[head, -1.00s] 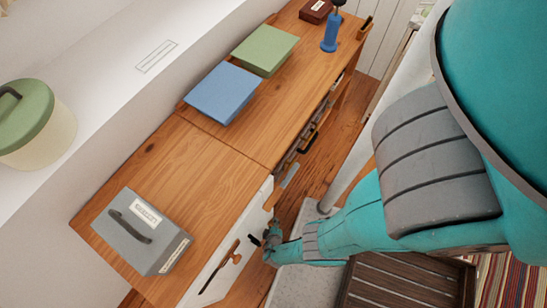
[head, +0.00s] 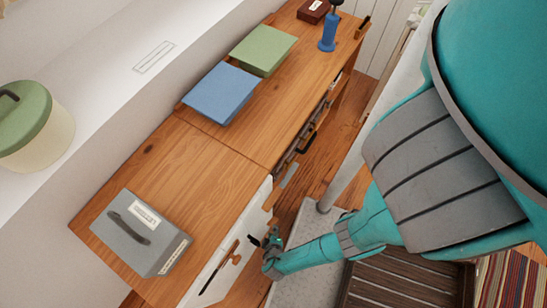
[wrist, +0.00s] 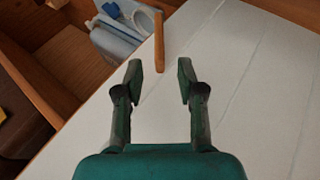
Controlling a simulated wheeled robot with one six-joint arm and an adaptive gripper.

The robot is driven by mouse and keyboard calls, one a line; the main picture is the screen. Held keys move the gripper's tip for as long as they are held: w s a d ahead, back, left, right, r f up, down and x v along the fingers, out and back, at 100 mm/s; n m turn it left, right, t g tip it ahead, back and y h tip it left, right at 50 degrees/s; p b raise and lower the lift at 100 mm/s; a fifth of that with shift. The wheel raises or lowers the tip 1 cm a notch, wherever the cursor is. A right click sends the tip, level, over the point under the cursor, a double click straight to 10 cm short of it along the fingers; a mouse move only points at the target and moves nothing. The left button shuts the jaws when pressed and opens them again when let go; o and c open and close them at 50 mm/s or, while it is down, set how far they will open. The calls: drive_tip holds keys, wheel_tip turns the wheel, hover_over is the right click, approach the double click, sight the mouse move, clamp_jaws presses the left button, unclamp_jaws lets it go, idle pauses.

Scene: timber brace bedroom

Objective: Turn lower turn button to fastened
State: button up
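A wooden turn button (wrist: 159,42) shows in the wrist view as a narrow upright bar near the edge of a white door panel (wrist: 240,80). My gripper (wrist: 161,80) is open, with its two fingers apart and nothing between them. Its fingertips lie just below the bar in the picture, roughly in line with it. In the head view my gripper (head: 268,240) is beside the white cabinet front (head: 218,270). Wooden pieces on that front show at its near part (head: 231,254) and farther along (head: 271,197); I cannot tell which is the lower button.
A wooden worktop (head: 190,160) carries a grey labelled box (head: 135,235), a blue box (head: 222,92) and a green box (head: 263,50). Past the door edge, a wooden compartment (wrist: 75,60) holds pale and blue items (wrist: 115,38).

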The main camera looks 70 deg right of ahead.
drive_tip(key=shift+v, duration=2.75)
drive_tip(key=shift+s, duration=0.1)
